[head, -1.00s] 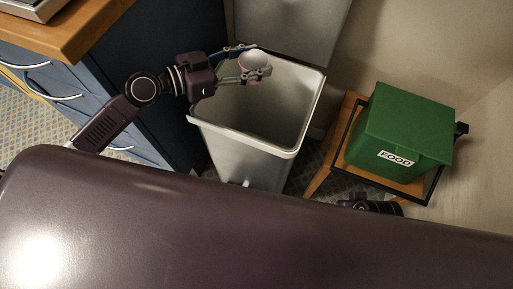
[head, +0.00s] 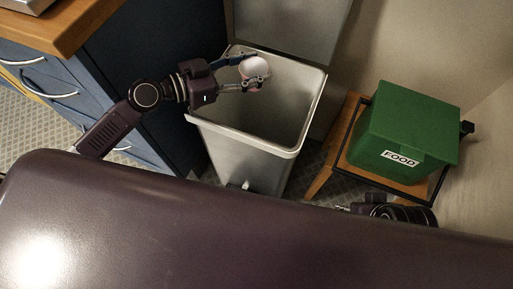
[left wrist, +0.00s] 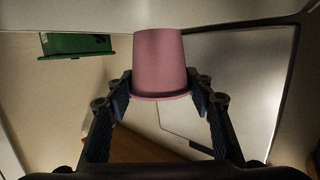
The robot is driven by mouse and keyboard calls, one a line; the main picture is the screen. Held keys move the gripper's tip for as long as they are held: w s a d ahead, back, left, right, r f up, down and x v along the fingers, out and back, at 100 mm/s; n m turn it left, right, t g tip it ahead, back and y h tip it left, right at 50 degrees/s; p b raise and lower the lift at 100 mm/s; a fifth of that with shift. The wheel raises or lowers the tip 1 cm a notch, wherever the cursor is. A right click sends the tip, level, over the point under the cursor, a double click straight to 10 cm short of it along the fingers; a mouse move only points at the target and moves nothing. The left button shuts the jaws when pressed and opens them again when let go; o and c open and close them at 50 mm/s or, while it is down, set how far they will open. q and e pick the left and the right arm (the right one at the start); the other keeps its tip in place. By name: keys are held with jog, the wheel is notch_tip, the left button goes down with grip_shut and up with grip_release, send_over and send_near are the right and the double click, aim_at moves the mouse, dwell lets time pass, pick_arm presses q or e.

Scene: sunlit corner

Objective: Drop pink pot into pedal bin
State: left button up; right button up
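The pink pot (head: 254,69) is between the fingertips of my left gripper (head: 256,72), over the open top of the pedal bin. The left wrist view shows the pot (left wrist: 160,62) with a finger close against each side and its wider rim toward the gripper (left wrist: 160,90). My left gripper is shut on the pot. The pale grey pedal bin (head: 243,160) stands open, its lid (head: 285,25) raised at the back. The part of the bin's inside that shows looks empty. Part of my right gripper (head: 355,208) shows at the lower right, mostly hidden by my body.
A blue drawer cabinet (head: 115,75) with a wooden top stands left of the bin. A green box marked FOOD (head: 410,135) sits on a wooden stool (head: 325,165) to the right. A wall is behind it. The bin's opening is clear around the pot.

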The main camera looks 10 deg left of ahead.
pick_arm(q)
jog(key=o, duration=0.4)
notch_tip(320, 180, up, 10)
dwell(0.6)
dwell(0.4)
